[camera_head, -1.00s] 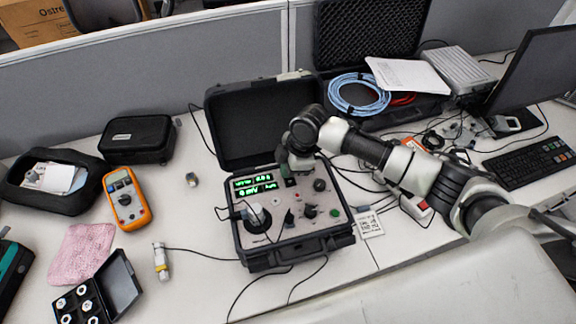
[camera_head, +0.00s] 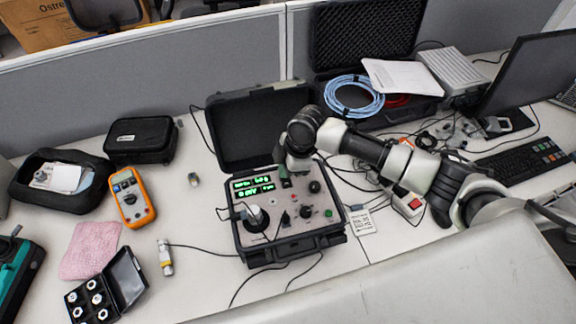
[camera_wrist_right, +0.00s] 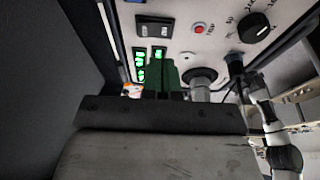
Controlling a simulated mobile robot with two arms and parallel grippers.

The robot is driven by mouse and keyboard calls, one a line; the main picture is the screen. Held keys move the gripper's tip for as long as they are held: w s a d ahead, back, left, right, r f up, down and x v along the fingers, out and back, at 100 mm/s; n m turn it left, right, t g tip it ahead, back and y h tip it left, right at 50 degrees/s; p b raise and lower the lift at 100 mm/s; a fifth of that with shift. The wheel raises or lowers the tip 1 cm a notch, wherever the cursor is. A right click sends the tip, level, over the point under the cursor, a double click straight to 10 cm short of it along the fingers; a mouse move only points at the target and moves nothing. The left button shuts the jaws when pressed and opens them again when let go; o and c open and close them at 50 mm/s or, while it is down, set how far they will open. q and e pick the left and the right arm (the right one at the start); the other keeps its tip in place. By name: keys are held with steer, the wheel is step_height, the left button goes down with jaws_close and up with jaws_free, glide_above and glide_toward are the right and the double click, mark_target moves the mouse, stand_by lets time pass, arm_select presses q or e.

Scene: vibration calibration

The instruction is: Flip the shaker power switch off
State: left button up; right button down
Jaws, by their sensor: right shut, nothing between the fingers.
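The shaker control unit is an open black case (camera_head: 238,133) with a light panel (camera_head: 292,234), seen in the head view. My right gripper (camera_head: 287,182) is over the panel's back part, just right of the green-lit displays (camera_head: 252,187). Its green fingertips (camera_wrist_right: 163,80) are shut with nothing between them in the right wrist view. A black rocker switch (camera_wrist_right: 153,25) shows beyond the fingertips there, apart from them in the picture. I cannot tell its position or whether the fingers touch the panel. My left gripper is not in view.
A red button (camera_wrist_right: 200,28) and a black knob (camera_wrist_right: 254,27) sit near the rocker. Cables run around the case. An orange multimeter (camera_head: 132,198) and a black pouch (camera_head: 141,139) lie left. A power strip (camera_head: 409,201) lies right. The case's raised lid stands behind the gripper.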

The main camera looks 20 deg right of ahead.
steer(key=shift+b+v, duration=0.75)
steer(key=shift+v, duration=0.1)
arm_select(q)
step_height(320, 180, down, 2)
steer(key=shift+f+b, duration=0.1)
steer(key=shift+b, duration=0.85)
arm_select(e)
steer(key=v, duration=0.8)
steer(key=shift+r, duration=0.3)
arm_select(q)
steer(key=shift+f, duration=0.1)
